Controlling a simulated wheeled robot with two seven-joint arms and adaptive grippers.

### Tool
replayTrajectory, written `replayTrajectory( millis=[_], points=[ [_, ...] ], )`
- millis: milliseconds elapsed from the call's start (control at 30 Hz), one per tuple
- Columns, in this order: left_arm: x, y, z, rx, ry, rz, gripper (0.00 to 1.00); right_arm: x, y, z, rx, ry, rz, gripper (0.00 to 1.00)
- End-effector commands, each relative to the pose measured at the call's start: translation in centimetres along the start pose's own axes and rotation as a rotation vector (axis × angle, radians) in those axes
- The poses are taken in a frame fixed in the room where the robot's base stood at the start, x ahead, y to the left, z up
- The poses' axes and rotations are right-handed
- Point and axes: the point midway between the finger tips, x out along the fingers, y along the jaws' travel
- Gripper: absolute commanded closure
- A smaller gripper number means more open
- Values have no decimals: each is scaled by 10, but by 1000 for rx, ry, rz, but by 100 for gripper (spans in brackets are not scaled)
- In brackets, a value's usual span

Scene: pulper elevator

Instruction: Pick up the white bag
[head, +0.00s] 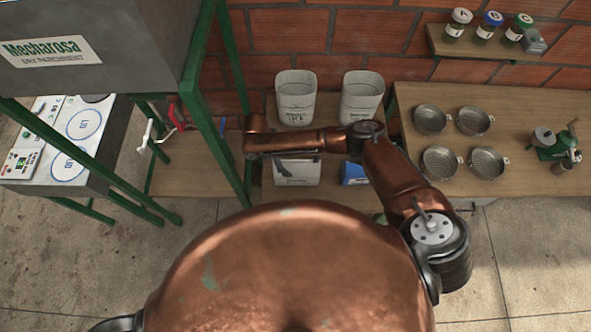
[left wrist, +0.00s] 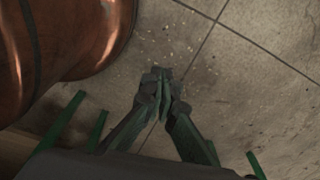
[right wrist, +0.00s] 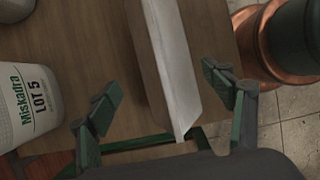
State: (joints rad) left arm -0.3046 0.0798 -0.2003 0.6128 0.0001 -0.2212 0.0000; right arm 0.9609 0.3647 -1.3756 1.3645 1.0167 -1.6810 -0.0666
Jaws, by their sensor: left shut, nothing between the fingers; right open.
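The white bag (head: 300,174) stands on the wooden table below my right forearm in the head view, partly hidden by the arm. In the right wrist view the white bag (right wrist: 163,55) shows from above as a long, narrow, pale shape. My right gripper (right wrist: 165,88) is open, its fingers on either side of the bag's near end, with a visible gap on each side. In the head view only a dark part of the right gripper (head: 283,168) shows, against the bag. My left gripper (left wrist: 163,92) is shut and empty above the concrete floor. It is out of the head view.
Two pale bins (head: 295,97) stand behind the bag; one, marked LOT 5 (right wrist: 28,100), is close to the right gripper. A blue item (head: 355,174) sits right of the bag. Green frame posts (head: 232,85) rise to the left. Metal strainers (head: 430,120) occupy the right table.

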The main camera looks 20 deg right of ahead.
Motion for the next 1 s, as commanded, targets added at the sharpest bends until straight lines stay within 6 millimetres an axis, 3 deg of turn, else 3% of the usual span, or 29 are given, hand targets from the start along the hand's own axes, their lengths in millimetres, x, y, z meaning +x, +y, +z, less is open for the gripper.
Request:
replayTrajectory(
  millis=[233, 600, 900, 1000],
  points=[
    [-3, -1, -14, 2, 19, -1, 100, 23, -1, 0, -3, -2, 2, 25],
    [-13, -1, -12, 1, 17, -1, 100, 70, -8, 8, -1, -2, 1, 25],
    [-13, -1, -10, 1, 12, -1, 100, 76, -8, 8, 0, 0, 1, 25],
    [-13, -1, -10, 1, 12, -1, 100, 76, -8, 8, 0, 0, 0, 32]
  ],
)
